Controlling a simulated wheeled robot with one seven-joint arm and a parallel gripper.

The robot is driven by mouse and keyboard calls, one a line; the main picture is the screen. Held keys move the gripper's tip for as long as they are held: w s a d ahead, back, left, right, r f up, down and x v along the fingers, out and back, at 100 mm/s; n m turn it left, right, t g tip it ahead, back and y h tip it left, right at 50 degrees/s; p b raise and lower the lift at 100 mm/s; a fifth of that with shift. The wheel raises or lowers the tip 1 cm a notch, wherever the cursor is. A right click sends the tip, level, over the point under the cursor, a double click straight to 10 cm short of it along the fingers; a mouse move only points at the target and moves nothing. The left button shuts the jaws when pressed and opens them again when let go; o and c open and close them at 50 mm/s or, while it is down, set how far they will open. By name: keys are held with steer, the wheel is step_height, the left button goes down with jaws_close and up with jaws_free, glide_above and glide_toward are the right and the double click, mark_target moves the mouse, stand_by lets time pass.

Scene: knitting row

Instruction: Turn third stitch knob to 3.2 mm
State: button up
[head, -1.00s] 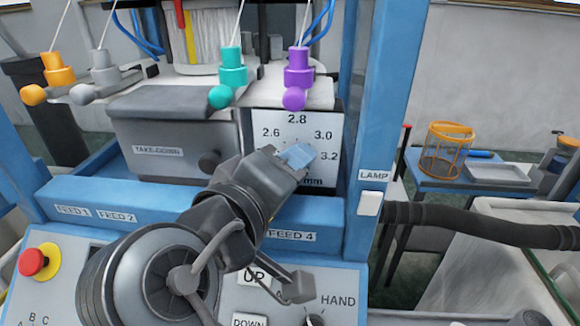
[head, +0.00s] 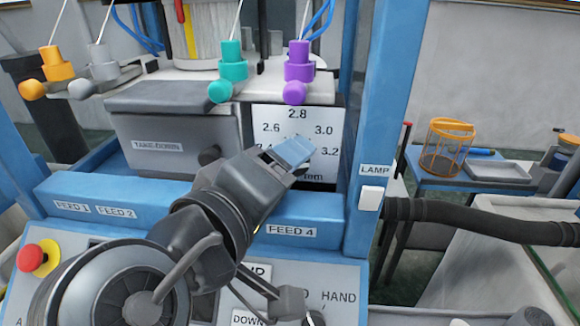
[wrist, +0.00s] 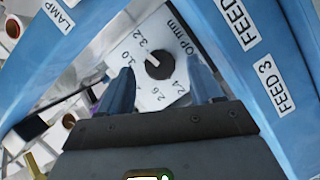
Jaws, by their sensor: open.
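The stitch knob (wrist: 160,65) is round and black with a white pointer, on a white dial plate (wrist: 182,22). In the wrist view its pointer aims between 3.0 and 3.2; I cannot tell exactly where. The same plate (head: 331,116) shows in the head view, marked 2.8, 3.0 and 3.2, with the knob hidden behind my gripper (head: 297,151). My gripper is open. In the wrist view its blue fingers (wrist: 163,88) lie to either side below the knob, with clear space between; contact is not visible.
A blue rail with a FEED 4 label (head: 291,231) runs below the dial. A blue post with a white lamp switch (head: 371,199) stands right of it. Purple (head: 298,62) and teal (head: 232,68) yarn guides hang above. A grey take-down box (head: 165,145) is left.

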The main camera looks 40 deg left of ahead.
steer(key=shift+b+v, duration=0.3)
steer(key=shift+v, duration=2.35)
steer(key=shift+s+f, duration=0.1)
